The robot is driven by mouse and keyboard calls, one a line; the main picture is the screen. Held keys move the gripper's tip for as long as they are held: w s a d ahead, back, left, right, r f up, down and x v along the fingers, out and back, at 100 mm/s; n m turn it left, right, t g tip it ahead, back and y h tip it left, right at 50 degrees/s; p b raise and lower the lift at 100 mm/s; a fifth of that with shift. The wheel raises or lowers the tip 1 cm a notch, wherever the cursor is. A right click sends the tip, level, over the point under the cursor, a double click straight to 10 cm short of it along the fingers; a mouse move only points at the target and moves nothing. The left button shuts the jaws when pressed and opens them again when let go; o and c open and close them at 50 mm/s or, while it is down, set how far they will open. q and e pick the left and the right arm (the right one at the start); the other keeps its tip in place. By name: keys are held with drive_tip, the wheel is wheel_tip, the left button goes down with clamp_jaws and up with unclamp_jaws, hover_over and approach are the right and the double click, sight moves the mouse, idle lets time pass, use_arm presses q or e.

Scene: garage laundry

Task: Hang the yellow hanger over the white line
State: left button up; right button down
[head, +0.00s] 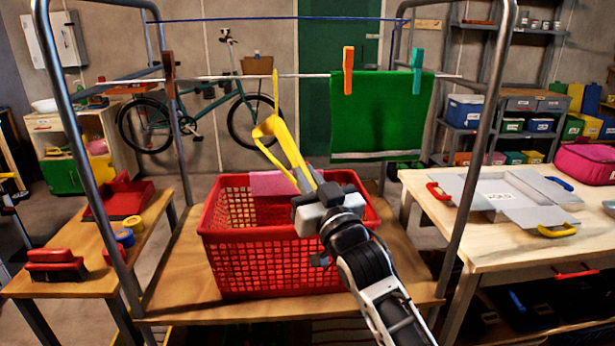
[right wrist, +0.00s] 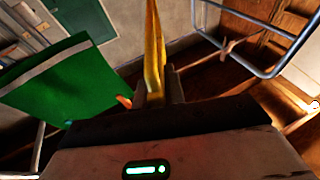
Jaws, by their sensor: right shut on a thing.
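The yellow hanger (head: 284,145) is held in my right gripper (head: 312,187), which is shut on it. Its hook end points up near the white line (head: 305,76), and in the head view the tip overlaps the line. I cannot tell whether the hook touches the line or stands in front of it. In the right wrist view the hanger (right wrist: 154,50) rises upright from between the fingers (right wrist: 160,88). A green towel (head: 381,112) hangs on the line at the right with an orange peg (head: 348,70) and a teal peg (head: 417,70). My left gripper is not in view.
A red basket (head: 262,264) with a pink cloth (head: 272,183) stands on the wooden shelf below the line. Metal frame posts (head: 478,150) rise at both sides. A blue line (head: 250,19) runs higher up. A brown peg (head: 169,75) is on the white line's left part.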

drive_tip(key=c, duration=1.4)
unclamp_jaws()
drive_tip(key=b+v, duration=0.3)
drive_tip(key=v, duration=1.3)
drive_tip(key=s+d+f+g+h, duration=0.1)
drive_tip(key=s+f+g, duration=0.2)
drive_tip(key=f, duration=0.8)
drive_tip(key=s+d+f+m+g+h, duration=0.1)
drive_tip(key=s+d+f+g, duration=0.1)
drive_tip(key=s+f, duration=0.6)
drive_tip(key=s+d+f+g+h, duration=0.1)
drive_tip(key=s+f+g, duration=0.3)
drive_tip(key=f, duration=1)
drive_tip(key=shift+s+d+g+h, duration=0.15)
drive_tip(key=shift+s+g+h, duration=0.25)
drive_tip(key=shift+s+h, duration=0.35)
